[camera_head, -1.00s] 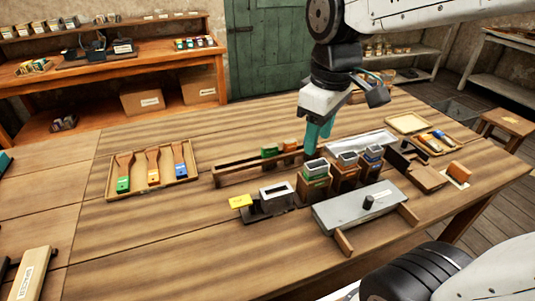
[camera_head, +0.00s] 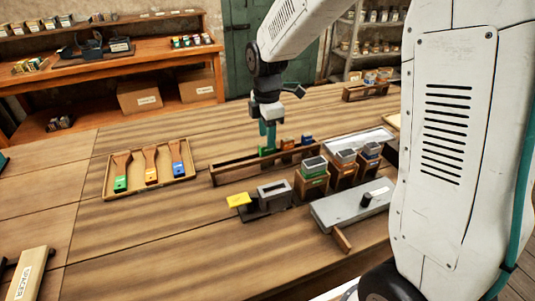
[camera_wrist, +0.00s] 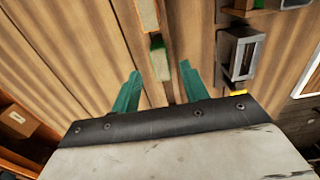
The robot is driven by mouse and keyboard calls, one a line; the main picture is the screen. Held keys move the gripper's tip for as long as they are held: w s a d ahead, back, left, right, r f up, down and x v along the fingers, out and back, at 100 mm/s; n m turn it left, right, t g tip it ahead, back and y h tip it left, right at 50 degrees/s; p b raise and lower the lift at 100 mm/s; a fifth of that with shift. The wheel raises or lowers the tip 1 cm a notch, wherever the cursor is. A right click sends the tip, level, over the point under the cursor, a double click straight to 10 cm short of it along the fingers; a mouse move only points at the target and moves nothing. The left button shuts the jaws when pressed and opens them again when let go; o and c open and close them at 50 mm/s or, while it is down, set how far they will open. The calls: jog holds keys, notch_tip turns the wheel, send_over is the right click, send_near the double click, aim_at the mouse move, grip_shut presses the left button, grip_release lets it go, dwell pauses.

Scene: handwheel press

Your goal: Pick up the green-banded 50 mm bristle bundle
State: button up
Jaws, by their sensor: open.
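The green-banded bristle bundle (camera_head: 266,151) stands in the long wooden rack at the middle of the table, at the left of the row of bundles. In the wrist view it is a pale block with a green end (camera_wrist: 159,62), lying between and just beyond the teal fingertips. My gripper (camera_head: 267,134) points down directly over it, and its fingers partly hide it in the head view. The gripper (camera_wrist: 160,72) is open with nothing held. Whether the fingertips reach down beside the bundle is unclear.
An orange-banded bundle (camera_head: 287,144) and a blue one (camera_head: 307,139) stand to the right in the rack (camera_head: 228,171). In front are a grey hollow fixture (camera_head: 273,192), wooden boxes with grey tops (camera_head: 312,183), and a grey plate (camera_head: 350,204). A tray of brushes (camera_head: 111,176) lies left.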

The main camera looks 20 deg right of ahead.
notch_tip(320, 180, down, 4)
jog(key=shift+d+f, duration=0.1)
grip_shut()
